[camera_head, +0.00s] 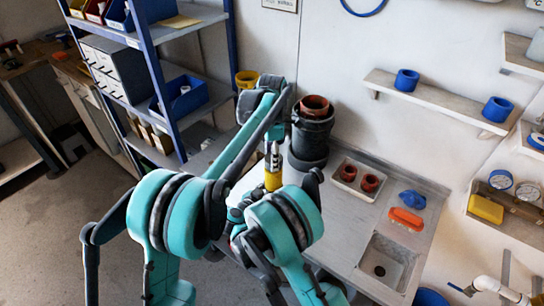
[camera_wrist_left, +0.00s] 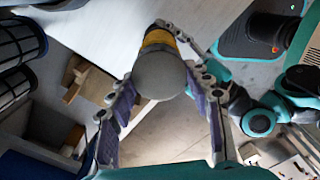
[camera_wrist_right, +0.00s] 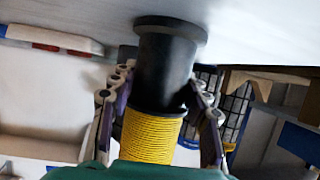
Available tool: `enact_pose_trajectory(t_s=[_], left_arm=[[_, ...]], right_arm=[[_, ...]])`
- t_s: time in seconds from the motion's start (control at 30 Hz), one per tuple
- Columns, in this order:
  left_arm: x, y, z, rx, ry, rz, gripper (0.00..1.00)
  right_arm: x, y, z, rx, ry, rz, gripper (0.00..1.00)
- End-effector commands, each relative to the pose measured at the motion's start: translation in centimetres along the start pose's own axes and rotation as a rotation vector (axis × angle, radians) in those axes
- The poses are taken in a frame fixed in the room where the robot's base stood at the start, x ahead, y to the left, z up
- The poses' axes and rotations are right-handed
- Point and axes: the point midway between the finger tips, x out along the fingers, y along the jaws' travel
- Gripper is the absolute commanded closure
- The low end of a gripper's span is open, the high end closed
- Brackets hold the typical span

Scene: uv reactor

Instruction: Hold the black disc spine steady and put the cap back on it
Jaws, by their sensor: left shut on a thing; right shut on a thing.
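The black disc spine (camera_wrist_right: 165,70) stands on the counter on a wide black foot, with a yellow ribbed part. This yellow part also shows in the head view (camera_head: 272,180). My right gripper (camera_wrist_right: 160,92) is shut around its black body, one finger on each side. My left gripper (camera_head: 273,160) points down over the yellow part. It is shut on the grey rounded cap (camera_wrist_left: 160,76), in line with the spine in the left wrist view. The cap hides the spine's top, so I cannot tell whether it is seated. My right gripper is mostly hidden in the head view.
A large black vessel (camera_head: 312,140) stands close behind my left gripper. To its right are a white tray (camera_head: 341,187) with two reddish cups, a blue object (camera_head: 412,199), an orange object (camera_head: 406,221) and a sink (camera_head: 386,262). Blue-posted shelves (camera_head: 160,85) stand at left.

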Motion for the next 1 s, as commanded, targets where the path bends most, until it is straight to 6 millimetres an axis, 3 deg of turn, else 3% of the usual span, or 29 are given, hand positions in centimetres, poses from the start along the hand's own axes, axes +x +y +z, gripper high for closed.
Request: enact_pose_trajectory(t_s=[0.6, 0.77, 1.0], left_arm=[[0.93, 0.03, 0.01, 0.048, 0.000, 0.000, 0.70], [0.94, 0.18, 0.04, 0.335, 0.001, 0.000, 0.70], [0.97, 0.41, 0.22, 0.934, 0.003, 0.000, 0.70]], right_arm=[[0.00, 0.01, 0.03, 0.000, -0.001, 0.000, 1.00], [0.01, 0.01, 0.03, 0.000, -0.001, 0.000, 1.00], [0.01, 0.00, 0.04, 0.000, -0.001, 0.000, 1.00]])
